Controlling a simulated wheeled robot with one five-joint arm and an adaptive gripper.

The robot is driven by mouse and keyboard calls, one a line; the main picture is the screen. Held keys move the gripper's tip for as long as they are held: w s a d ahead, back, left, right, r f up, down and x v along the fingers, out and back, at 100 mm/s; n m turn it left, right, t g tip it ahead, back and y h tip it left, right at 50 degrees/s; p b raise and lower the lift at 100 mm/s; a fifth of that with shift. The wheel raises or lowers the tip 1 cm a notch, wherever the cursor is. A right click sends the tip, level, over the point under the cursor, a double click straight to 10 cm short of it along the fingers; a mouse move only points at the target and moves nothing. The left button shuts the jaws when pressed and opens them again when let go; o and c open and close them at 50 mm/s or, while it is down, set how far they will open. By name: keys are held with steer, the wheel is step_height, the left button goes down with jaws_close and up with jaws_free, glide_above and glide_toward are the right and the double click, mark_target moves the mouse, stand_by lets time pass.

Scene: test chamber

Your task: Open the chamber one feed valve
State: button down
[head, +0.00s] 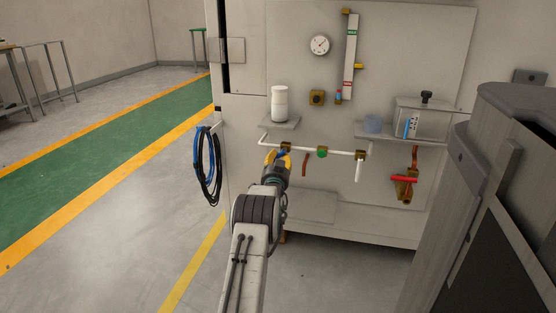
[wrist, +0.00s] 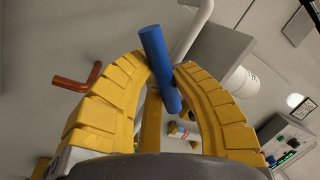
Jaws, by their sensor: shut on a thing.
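A white pipe (head: 335,152) runs across the panel and carries brass valves. My gripper (head: 277,157) is at the brass valve (head: 286,147) on the pipe's left part. In the wrist view its yellow fingers are closed on a blue lever handle (wrist: 157,58), which sticks out past the fingertips. The handle is hidden by my gripper in the head view. A green knob (head: 322,153) and a brass valve with a white handle (head: 361,172) sit further right on the pipe. No label for chamber one is readable.
A copper-coloured bent piece (wrist: 78,82) is left of the fingers. A white canister (head: 280,103) stands on a small shelf above the gripper. A red-handled brass valve (head: 404,179) is at right. Blue and black hoses (head: 207,165) hang at the panel's left edge.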

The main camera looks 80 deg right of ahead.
steer(key=shift+s, duration=0.1)
steer(key=c, duration=1)
jaws_free()
steer(key=shift+v, duration=5.95)
steer(key=shift+s, duration=0.1)
